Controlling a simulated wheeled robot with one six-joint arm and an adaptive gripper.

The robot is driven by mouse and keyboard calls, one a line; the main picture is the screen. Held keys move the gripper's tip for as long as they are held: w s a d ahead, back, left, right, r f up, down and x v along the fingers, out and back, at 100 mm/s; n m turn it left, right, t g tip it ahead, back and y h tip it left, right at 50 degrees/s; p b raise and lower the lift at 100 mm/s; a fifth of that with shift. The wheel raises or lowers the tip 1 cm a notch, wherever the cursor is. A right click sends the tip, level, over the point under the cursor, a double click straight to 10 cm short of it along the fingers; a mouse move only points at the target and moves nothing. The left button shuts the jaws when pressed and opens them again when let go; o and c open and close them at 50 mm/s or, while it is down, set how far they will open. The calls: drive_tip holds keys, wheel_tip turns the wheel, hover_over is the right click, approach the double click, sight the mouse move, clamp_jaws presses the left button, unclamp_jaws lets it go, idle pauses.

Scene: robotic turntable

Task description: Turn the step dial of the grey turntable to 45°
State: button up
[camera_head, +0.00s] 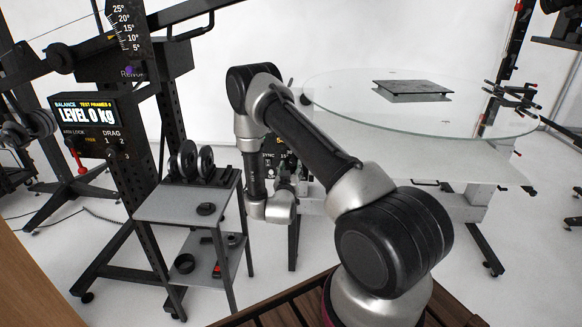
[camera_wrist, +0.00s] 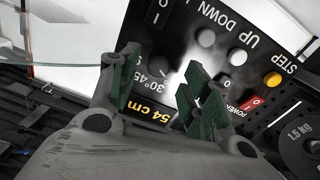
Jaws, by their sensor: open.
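The grey turntable has a round glass top (camera_head: 350,105) on a pale frame at the right of the head view. Its dark control panel (camera_wrist: 228,25) fills the upper wrist view; in the head view it is mostly hidden behind my arm. The step dial (camera_wrist: 168,87) is a dark knob beside the printed 30° and 45° marks, partly hidden by a finger. I cannot tell where its pointer stands. My gripper (camera_wrist: 160,66) is open, its green-padded fingers on either side of the dial area. I cannot tell whether they touch the dial.
The panel also carries a yellow display (camera_wrist: 148,117) reading 54 cm, grey UP and DOWN buttons, a yellow button (camera_wrist: 272,79) and a red power switch (camera_wrist: 252,104). A grey trolley (camera_head: 165,205) with black discs and a balance stand (camera_head: 85,125) are at left.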

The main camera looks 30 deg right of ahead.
drive_tip(key=x, duration=0.2)
drive_tip(key=shift+w+d, duration=0.2)
drive_tip(key=shift+w, duration=0.05)
drive_tip(key=c, duration=1.1)
drive_tip(key=shift+o, duration=0.2)
